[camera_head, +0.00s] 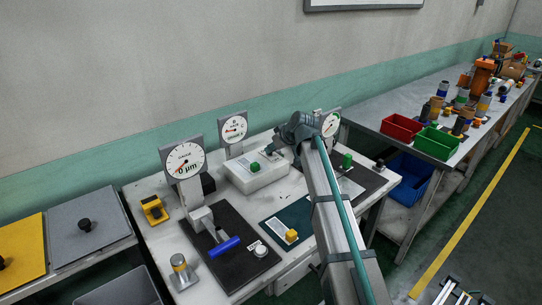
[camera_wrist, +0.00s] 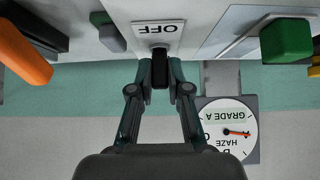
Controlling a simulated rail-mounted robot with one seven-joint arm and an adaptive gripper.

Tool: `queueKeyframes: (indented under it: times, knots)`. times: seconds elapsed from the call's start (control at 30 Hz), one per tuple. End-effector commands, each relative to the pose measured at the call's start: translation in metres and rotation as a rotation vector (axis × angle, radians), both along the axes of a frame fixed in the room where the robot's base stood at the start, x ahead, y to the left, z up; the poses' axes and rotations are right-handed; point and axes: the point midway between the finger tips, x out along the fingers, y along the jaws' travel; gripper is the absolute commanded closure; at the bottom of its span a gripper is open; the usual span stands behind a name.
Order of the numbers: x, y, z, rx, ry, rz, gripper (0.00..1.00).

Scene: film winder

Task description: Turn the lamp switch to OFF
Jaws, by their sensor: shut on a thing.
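The lamp switch is a small black lever (camera_wrist: 158,72) in the wrist view, on a pale surface right beside a white label (camera_wrist: 158,30) reading OFF, upside down in that view. My gripper (camera_wrist: 160,76) has both fingertips closed in on the lever, one on each side. In the head view my gripper (camera_head: 271,152) reaches over the far edge of a white box (camera_head: 258,178) with a green knob (camera_head: 255,167) on top. The lever cannot be made out in the head view. No ON label is visible.
A round gauge marked HAZE and GRADE A (camera_wrist: 226,130) stands close to my gripper; it also shows in the head view (camera_head: 233,129). A green block (camera_wrist: 286,40) and an orange handle (camera_wrist: 22,50) lie to either side. A large gauge (camera_head: 185,161) stands left of the box.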

Motion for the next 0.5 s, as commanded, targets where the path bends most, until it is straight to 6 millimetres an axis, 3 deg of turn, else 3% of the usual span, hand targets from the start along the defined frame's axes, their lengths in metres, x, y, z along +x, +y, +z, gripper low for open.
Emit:
queueKeyframes:
  times: [0.5]
  knots:
    - [-0.0026,-0.0024,-0.0010,0.087,-0.094,0.000,1.00]
